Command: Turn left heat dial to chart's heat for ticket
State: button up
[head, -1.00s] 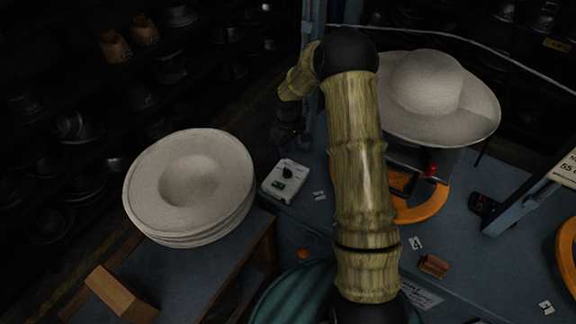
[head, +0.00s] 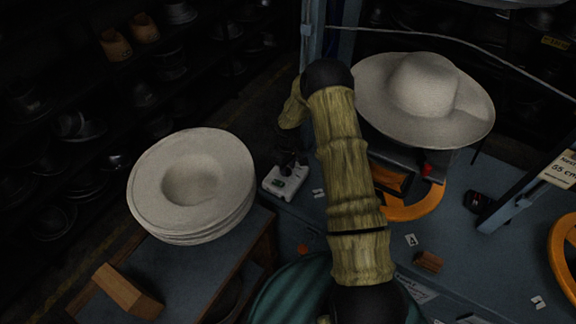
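The white dial box (head: 284,184), which I take to be the left heat dial, sits on the blue-grey bench edge, left of my arm. I see no readable heat chart.
A wide-brimmed hat (head: 424,88) sits on the press behind my arm, above an orange ring (head: 424,207). A stack of pale hats (head: 192,180) stands left on a side table with a wooden block (head: 127,291). Small white cards and a brown block (head: 428,262) lie on the bench.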

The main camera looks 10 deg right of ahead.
grip_shut()
jog(key=shift+m+b, duration=0.3)
jog(key=shift+b, duration=0.05)
jog(key=m+b, duration=0.2)
jog(key=m, duration=0.1)
jog(key=shift+f+b, duration=0.15)
jog(key=shift+b, duration=0.15)
jog(key=m+b, duration=0.2)
jog(key=m, duration=0.2)
jog(key=shift+a, duration=0.1)
jog(key=shift+r, duration=0.2)
grip_release()
